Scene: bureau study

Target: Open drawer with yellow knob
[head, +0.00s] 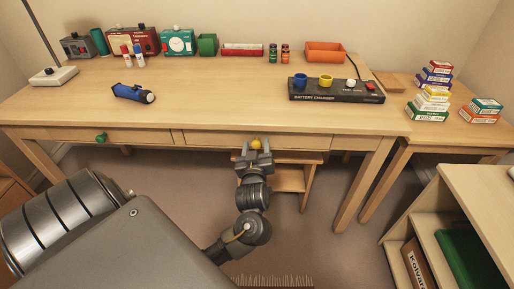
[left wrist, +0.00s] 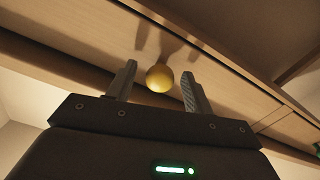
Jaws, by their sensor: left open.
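The drawer with the yellow knob (head: 256,143) is at the right part of the desk front (head: 300,141) in the head view, and its front looks flush with the desk. In the left wrist view the round yellow knob (left wrist: 159,78) sits between the two fingertips, with a gap visible on each side. My left gripper (head: 254,153) is open around or just before the knob; it also shows in the left wrist view (left wrist: 158,85). I cannot tell whether the fingers reach past the knob. My right gripper is not in view.
A second drawer with a green knob (head: 101,138) is to the left. On the desktop are a blue flashlight (head: 133,93) and a battery charger (head: 336,91). A stool (head: 288,180) stands under the desk. A shelf (head: 480,190) is at the right.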

